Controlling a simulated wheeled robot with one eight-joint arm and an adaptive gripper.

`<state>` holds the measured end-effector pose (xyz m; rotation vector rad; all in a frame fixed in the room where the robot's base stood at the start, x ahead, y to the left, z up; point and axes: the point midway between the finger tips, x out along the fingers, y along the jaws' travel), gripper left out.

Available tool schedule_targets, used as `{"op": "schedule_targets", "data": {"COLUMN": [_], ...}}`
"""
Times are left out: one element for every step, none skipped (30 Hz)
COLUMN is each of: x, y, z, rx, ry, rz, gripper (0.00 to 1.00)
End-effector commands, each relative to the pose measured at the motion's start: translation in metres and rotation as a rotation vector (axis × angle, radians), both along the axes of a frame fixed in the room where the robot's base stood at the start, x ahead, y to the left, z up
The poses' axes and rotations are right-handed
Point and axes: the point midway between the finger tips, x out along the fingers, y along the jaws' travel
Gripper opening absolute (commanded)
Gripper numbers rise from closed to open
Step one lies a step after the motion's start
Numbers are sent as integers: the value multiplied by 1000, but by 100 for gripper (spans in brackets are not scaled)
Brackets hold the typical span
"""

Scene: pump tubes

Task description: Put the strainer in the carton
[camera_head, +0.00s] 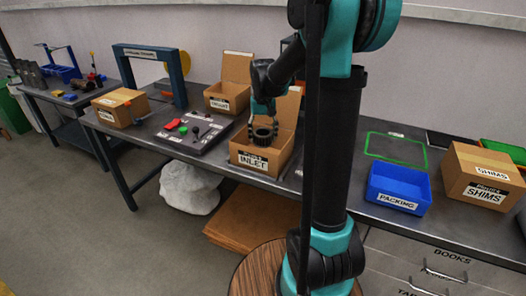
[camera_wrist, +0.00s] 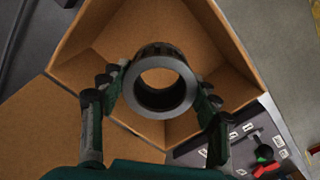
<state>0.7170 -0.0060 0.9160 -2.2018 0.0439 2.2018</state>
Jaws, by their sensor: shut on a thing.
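The strainer is a dark grey, hollow cylinder (camera_head: 264,133), also seen end-on as a thick ring (camera_wrist: 187,88) in the wrist view. My gripper (camera_head: 262,118) is shut on it, with a finger on each side of the ring in the wrist view (camera_wrist: 158,88). The strainer is in or just over the mouth of an open brown carton labelled INLET (camera_head: 248,160). The carton's walls (camera_wrist: 215,50) surround the strainer in the wrist view. I cannot tell whether the strainer touches the carton's floor.
Another open carton (camera_head: 226,103) stands behind to the left. A dark panel (camera_head: 187,143) with red and green parts lies left of the INLET carton. A blue PACKING bin (camera_head: 397,188) and a SHIMS box (camera_head: 482,178) are on the right.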

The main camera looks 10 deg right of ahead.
Motion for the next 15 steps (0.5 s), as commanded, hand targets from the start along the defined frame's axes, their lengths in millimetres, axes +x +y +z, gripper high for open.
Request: {"op": "schedule_targets", "data": {"x": [1, 0, 0, 0, 0, 1, 1, 0, 0, 0, 0, 1, 1, 1, 0], "y": [0, 0, 0, 0, 0, 0, 0, 0, 0, 0, 0, 0, 0, 0, 0], "z": [-10, -15, -21, -25, -28, -30, -32, -33, -36, -39, -43, -49, -54, -58, -63], "rx": [0, 0, 0, 0, 0, 0, 0, 0, 0, 0, 0, 0, 0, 0, 0], "ry": [0, 0, 0, 0, 0, 0, 0, 0, 0, 0, 0, 0, 0, 0, 0], "rz": [0, 0, 0, 0, 0, 0, 0, 0, 0, 0, 0, 0, 0, 0, 0], "gripper": [26, 26, 26, 26, 26, 26, 26, 26, 26, 26, 26, 26, 26, 26, 26]}}
